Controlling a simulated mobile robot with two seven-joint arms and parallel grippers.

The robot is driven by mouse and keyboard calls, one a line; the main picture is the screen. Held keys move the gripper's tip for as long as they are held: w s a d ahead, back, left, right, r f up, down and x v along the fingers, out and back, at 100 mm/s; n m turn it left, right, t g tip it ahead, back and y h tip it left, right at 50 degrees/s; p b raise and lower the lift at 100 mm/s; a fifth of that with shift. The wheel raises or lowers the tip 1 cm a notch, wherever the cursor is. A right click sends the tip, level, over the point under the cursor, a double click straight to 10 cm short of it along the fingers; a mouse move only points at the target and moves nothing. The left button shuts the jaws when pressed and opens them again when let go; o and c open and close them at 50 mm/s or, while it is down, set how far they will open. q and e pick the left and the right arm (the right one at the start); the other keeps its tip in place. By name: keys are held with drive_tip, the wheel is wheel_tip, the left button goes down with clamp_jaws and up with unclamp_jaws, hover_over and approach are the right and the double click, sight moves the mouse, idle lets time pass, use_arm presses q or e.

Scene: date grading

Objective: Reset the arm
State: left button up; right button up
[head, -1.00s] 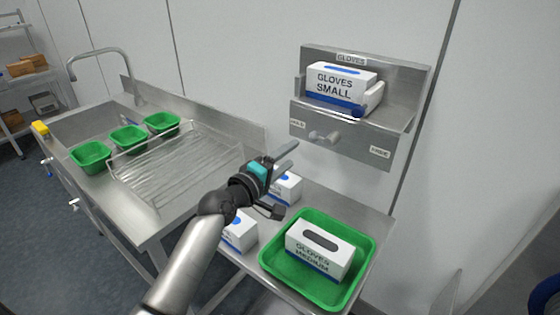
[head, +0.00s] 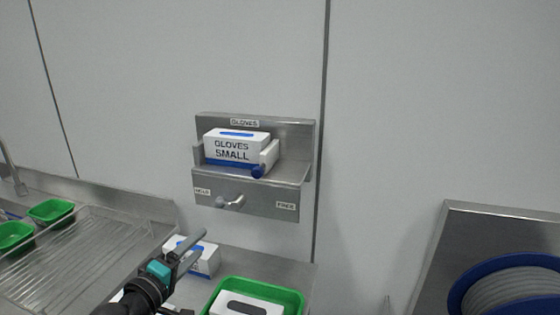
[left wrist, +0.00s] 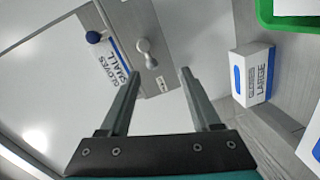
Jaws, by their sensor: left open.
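My left gripper (head: 188,258) is in the lower left part of the head view, above the steel counter, with its jaws open and nothing between them. In the left wrist view its two fingers (left wrist: 158,95) stand apart. The wall glove holder (head: 246,203) is beyond it, with a white "GLOVES SMALL" box (head: 234,148) on its shelf and a knob handle (head: 231,202) below. My left gripper does not touch the holder. My right gripper is not in view.
A "GLOVES LARGE" box (left wrist: 252,76) stands on the counter near my gripper. A green tray (head: 291,297) holds a white box (head: 243,305). Green bins (head: 50,211) and a wire rack (head: 85,250) are at the left. A blue hose reel (head: 478,270) is at the right.

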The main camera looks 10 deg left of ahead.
use_arm(q)
drive_tip(key=s+d+f+m+g, duration=0.4)
drive_tip(key=s+f, duration=0.2)
drive_tip(key=s, duration=0.1)
drive_tip(key=s+d+f+m+g, duration=0.3)
drive_tip(key=s+d+f+m, duration=0.15)
drive_tip(key=s+f, duration=0.2)
drive_tip(key=s+a+f+m+g+y, duration=0.1)
drive_tip(key=s+m+g+y, duration=0.15)
drive_tip(key=s, duration=0.55)
drive_tip(key=s+a+f+m+g+y, duration=0.1)
drive_tip(key=s+f+m+g, duration=0.15)
drive_tip(key=s, duration=0.55)
wheel_tip(320, 180, down, 26)
drive_tip(key=s+g+b, duration=0.2)
drive_tip(key=b, duration=0.4)
drive_tip(key=s+a+f+b, duration=0.1)
drive_tip(key=s+f+b, duration=0.1)
drive_tip(key=s+f, duration=0.5)
drive_tip(key=s+a+f+m+g+b, duration=0.1)
drive_tip(key=s+f+b, duration=0.2)
drive_tip(key=s+f, duration=0.5)
wheel_tip(320, 180, down, 5)
drive_tip(key=shift+a+f, duration=0.15)
drive_tip(key=shift+a, duration=0.05)
drive_tip(key=shift+y, duration=0.25)
